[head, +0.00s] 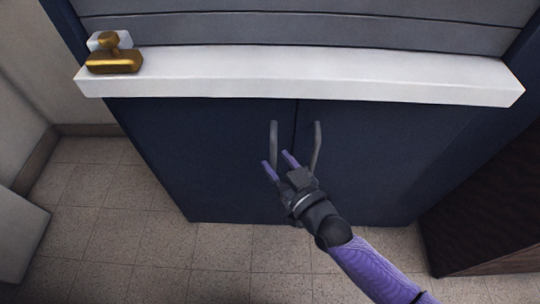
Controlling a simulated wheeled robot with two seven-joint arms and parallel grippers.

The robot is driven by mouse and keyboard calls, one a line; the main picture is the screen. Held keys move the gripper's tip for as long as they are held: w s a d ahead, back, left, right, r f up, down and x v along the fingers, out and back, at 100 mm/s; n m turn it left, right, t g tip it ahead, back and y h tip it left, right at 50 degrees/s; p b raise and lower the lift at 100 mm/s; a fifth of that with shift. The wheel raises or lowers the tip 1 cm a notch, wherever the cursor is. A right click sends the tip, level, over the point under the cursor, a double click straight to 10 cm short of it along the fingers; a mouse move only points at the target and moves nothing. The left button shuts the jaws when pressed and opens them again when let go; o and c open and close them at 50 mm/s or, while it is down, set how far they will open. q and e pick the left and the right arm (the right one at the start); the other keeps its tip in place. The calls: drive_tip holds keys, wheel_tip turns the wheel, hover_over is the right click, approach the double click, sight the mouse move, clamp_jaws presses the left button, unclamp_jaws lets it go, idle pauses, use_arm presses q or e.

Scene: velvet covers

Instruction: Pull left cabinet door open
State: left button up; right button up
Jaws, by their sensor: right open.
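The cabinet is dark navy with two doors side by side under a white ledge. The left cabinet door (205,160) looks closed, with a grey vertical bar handle (274,144) near the centre seam. The right cabinet door (375,160) also looks closed, with a similar handle (317,148). My right gripper (278,162) has purple fingertips and is open, at the lower part of the left door's handle. Whether the handle lies between the fingers or touches them, I cannot tell. My left gripper is not in view.
The white ledge (300,77) juts out above the doors, with a brass-coloured object (114,58) at its left end. Beige walls stand at the left. A dark brown unit (490,215) stands at the right. The tiled floor (190,265) in front is clear.

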drive_tip(key=shift+x, duration=1.15)
clamp_jaws()
idle(0.4)
